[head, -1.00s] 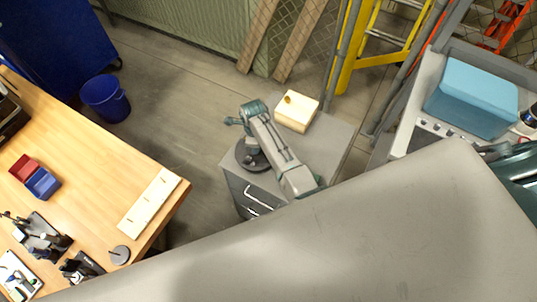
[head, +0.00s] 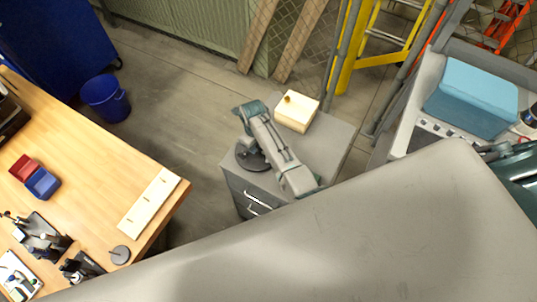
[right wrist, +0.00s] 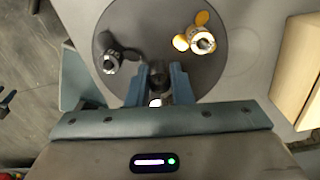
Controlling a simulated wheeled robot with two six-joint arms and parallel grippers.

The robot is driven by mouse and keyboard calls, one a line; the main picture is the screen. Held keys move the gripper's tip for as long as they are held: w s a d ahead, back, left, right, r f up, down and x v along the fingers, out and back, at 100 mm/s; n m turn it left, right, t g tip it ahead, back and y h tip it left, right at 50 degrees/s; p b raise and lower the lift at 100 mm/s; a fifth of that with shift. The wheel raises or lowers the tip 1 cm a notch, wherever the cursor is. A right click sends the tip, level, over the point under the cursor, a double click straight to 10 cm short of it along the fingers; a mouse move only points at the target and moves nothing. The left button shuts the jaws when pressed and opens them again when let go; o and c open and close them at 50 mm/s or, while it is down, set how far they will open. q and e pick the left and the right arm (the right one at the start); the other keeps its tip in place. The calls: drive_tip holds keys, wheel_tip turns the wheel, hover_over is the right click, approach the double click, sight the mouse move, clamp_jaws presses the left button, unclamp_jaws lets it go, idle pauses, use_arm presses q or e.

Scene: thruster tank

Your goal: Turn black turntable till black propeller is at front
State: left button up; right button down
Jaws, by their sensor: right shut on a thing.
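The black turntable (head: 248,163) lies on the grey cabinet top, partly hidden under my right arm. In the right wrist view the turntable (right wrist: 152,22) is a dark round disc. A black propeller (right wrist: 112,54) with a metal hub sits on its left part. A yellow-orange propeller (right wrist: 196,38) sits on its right part. My right gripper (right wrist: 157,80) is over the disc between the two propellers, its blue fingers shut on a dark knob (right wrist: 158,70). The fingertips and propellers are hidden in the head view. My left gripper is not in view.
A pale wooden box (head: 295,113) stands on the cabinet (head: 333,140) just behind the turntable. A wooden workbench (head: 85,160) stands at left, a blue bucket (head: 105,98) on the floor.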

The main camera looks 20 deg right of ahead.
drive_tip(key=c, duration=1.4)
unclamp_jaws()
drive_tip(key=shift+o, duration=0.2)
drive_tip(key=shift+r, duration=4.5)
